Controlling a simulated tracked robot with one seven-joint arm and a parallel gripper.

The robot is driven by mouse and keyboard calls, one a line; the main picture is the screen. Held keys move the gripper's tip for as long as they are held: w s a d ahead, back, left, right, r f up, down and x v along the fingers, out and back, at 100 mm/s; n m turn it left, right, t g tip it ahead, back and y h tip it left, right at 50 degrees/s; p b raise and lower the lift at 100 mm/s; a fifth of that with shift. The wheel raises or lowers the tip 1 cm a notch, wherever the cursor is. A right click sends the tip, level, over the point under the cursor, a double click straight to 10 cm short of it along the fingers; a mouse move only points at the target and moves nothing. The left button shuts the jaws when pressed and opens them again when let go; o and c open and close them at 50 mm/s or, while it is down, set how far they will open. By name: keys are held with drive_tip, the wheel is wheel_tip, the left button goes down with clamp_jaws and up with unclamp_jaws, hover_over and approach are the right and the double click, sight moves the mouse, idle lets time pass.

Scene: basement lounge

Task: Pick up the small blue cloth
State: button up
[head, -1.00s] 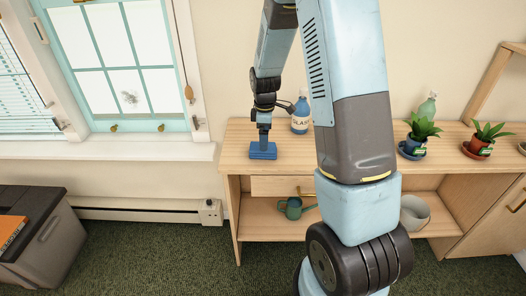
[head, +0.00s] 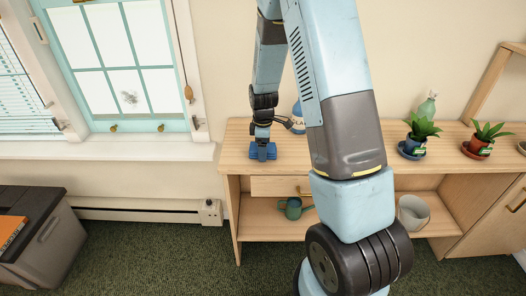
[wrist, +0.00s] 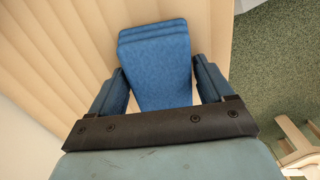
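The small blue cloth (head: 257,153) is a folded stack lying on the wooden bench top near its left end. In the wrist view the cloth (wrist: 156,60) shows its layered folds at the far edge. My gripper (head: 262,144) is right down at the cloth, pointing downward. In the wrist view my gripper (wrist: 162,80) is open, with one finger on each side of the cloth. The fingers stand very close to the cloth's sides, and I see no clear grip on it. The near part of the cloth is hidden behind my gripper's dark crossbar.
A blue labelled bottle (head: 298,116) stands behind the cloth, partly covered by my arm. Potted plants (head: 413,151) and a green bottle (head: 427,107) stand further right. A green watering can (head: 293,208) and a pale bucket (head: 412,214) are on the lower shelf.

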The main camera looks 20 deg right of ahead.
drive_tip(key=c, duration=0.6)
drive_tip(key=shift+c, duration=0.2)
drive_tip(key=shift+r, duration=0.55)
wheel_tip(320, 180, up, 2)
drive_tip(key=shift+r, duration=0.25)
drive_tip(key=s+r, duration=0.9)
drive_tip(key=s, duration=0.5)
drive_tip(key=shift+d+r, duration=0.2)
drive_tip(key=shift+r, duration=0.05)
